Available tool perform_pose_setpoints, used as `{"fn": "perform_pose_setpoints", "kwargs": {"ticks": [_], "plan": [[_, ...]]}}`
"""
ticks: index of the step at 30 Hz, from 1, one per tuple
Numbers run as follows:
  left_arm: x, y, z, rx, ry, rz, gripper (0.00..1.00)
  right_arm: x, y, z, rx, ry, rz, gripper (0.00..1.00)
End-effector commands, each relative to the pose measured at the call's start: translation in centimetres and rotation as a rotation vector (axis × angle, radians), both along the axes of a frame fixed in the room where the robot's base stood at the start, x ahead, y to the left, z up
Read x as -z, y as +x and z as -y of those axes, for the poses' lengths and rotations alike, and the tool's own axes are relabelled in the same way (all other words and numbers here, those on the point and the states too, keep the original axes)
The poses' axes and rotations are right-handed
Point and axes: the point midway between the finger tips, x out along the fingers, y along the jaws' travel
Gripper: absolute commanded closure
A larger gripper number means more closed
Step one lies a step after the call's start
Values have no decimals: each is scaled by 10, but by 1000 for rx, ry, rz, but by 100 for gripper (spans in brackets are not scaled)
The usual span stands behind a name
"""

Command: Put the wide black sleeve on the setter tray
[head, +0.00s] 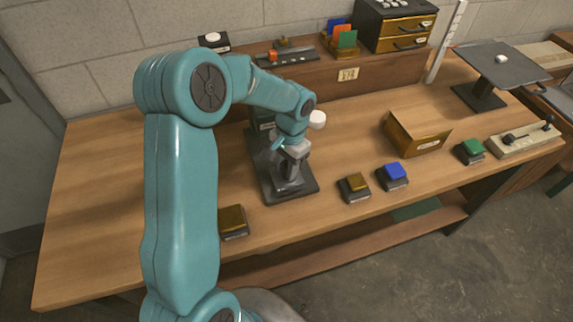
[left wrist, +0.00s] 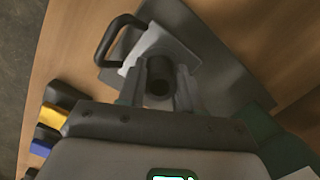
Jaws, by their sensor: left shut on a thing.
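My left gripper (head: 291,158) reaches down over a dark bench device (head: 305,187) in the middle of the table. In the left wrist view my left gripper (left wrist: 160,90) is shut on a dark hollow cylinder, the black sleeve (left wrist: 158,72), with its round opening facing the camera. The sleeve stands over a light square block (left wrist: 180,45) on the grey base; I cannot tell whether it touches. A dark flat plate on a pedestal (head: 497,62), perhaps the setter tray, stands at the far right with a small white piece on it. My right gripper is out of view.
A cardboard box (head: 415,135) stands right of the device. Yellow-topped (head: 354,187), blue-topped (head: 392,176) and green-topped (head: 469,151) blocks lie along the front edge. A lever panel (head: 522,139) is at the right end. A drawer cabinet (head: 395,25) stands behind.

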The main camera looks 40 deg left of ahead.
Motion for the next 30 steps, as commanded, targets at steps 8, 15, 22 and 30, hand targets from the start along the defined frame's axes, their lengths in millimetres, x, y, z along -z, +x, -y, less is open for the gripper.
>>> {"fn": "perform_pose_setpoints", "kwargs": {"ticks": [8, 15, 22, 30], "plan": [[2, 0, 0, 0, 0, 0, 41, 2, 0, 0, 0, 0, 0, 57], [-3, 0, 0, 0, 0, 0, 41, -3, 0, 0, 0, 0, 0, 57], [-43, 6, 0, -1, 2, 6, 41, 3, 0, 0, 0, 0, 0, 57], [-101, 13, 0, 0, 0, 4, 41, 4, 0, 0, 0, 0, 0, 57]]}}
